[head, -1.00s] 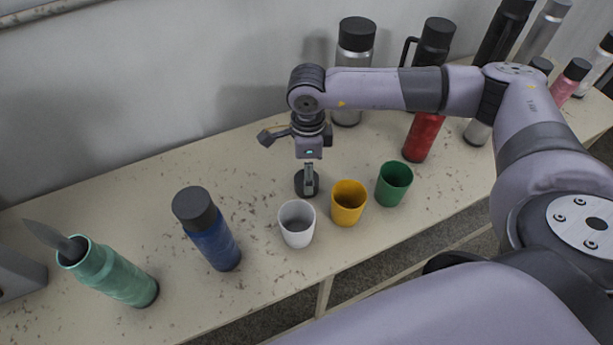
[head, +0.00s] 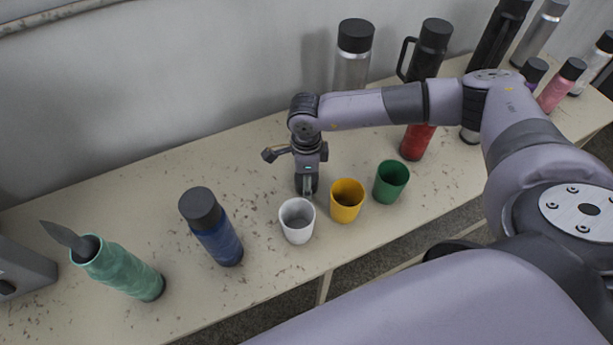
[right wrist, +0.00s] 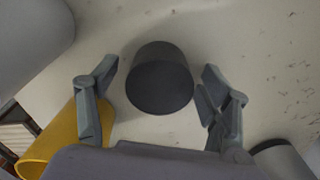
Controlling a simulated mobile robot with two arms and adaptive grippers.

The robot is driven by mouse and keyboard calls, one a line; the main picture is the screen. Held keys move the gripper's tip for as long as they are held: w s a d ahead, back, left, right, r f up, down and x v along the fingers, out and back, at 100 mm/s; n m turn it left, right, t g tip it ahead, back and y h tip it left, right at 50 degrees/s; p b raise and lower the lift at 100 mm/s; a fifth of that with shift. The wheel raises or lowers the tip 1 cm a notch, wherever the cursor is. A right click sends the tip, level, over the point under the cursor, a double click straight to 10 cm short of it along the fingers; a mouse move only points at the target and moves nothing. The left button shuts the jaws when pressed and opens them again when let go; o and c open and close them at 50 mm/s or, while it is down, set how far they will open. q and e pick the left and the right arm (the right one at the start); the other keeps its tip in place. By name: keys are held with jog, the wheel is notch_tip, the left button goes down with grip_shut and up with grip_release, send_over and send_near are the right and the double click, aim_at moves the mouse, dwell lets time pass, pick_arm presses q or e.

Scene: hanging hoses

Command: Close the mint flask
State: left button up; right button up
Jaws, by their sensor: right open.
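The mint flask (head: 122,269) stands at the left of the shelf in the head view. A loose dark cap (right wrist: 160,80) is on the shelf behind the white cup and is partly hidden by my right gripper in the head view. My right gripper (right wrist: 159,70) is open, pointing down, with one finger on each side of the cap; a small gap shows on the left side, and the right finger is very close to it. My left gripper is not in view.
White (head: 297,221), yellow (head: 346,201) and green (head: 391,182) cups stand in front of my right gripper. A blue flask (head: 213,228) with a dark cap stands between the mint flask and the white cup. Several capped flasks stand at the back right. The shelf behind the blue flask is clear.

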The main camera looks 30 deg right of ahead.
jog(key=c, duration=1.1)
jog(key=shift+r, duration=0.1)
jog(key=shift+r+b, duration=2.75)
jog(key=shift+r, duration=7.2)
